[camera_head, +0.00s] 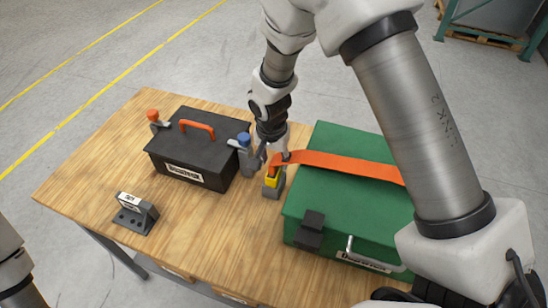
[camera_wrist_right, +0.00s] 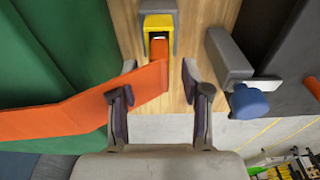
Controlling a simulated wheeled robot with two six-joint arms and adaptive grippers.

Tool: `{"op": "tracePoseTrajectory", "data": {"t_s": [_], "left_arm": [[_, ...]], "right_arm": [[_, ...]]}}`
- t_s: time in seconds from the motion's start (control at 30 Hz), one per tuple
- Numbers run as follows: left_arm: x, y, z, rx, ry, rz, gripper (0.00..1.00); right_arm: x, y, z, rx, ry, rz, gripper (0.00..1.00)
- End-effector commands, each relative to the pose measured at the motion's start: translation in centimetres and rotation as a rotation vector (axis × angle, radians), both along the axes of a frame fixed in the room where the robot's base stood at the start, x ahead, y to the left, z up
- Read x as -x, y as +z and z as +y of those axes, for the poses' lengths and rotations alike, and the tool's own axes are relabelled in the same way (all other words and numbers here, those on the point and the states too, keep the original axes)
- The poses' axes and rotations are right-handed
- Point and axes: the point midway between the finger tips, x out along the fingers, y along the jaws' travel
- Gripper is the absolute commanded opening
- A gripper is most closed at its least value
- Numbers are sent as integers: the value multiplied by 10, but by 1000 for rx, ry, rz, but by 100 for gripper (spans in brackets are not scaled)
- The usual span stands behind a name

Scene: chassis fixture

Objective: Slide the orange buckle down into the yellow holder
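The orange buckle (camera_wrist_right: 158,48) is at the end of a wide orange strap (camera_head: 340,165). It shows at the mouth of the yellow holder (camera_wrist_right: 158,22), upright and in line with it in the wrist view; how deep it sits is hard to tell. The yellow holder (camera_head: 272,180) sits on a grey base beside the green case. My right gripper (camera_head: 274,158) is just above the holder. In the wrist view its fingers (camera_wrist_right: 158,72) are apart, on either side of the buckle, with gaps. My left gripper is out of view; only part of that arm shows lower left.
The green case (camera_head: 335,210) stands right of the holder and a black toolbox (camera_head: 190,150) left of it. A blue-knobbed clamp (camera_head: 245,155) is close on the holder's left. A grey bracket (camera_head: 137,212) stands front left. The wooden tabletop (camera_head: 200,240) is bare in front.

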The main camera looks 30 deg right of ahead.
Motion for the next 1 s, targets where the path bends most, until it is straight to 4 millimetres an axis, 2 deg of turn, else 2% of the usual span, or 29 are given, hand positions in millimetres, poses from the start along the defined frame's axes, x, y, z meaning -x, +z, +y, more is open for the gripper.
{"op": "tracePoseTrajectory", "data": {"t_s": [0.17, 0.27, 0.5, 0.6, 0.73, 1.0], "left_arm": [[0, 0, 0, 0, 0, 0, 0], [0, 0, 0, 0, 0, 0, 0], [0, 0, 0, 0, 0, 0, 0], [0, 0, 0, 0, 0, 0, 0], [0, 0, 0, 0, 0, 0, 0], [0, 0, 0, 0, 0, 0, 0]], "right_arm": [[0, 11, 1, 1, 0, -2, 47], [1, 30, 3, 0, -1, -4, 47], [6, 91, 8, 0, 0, -6, 47], [8, 108, 10, 0, 0, -3, 47], [9, 118, 11, 0, 0, 0, 47], [9, 119, 11, 1, 0, 1, 47]]}}
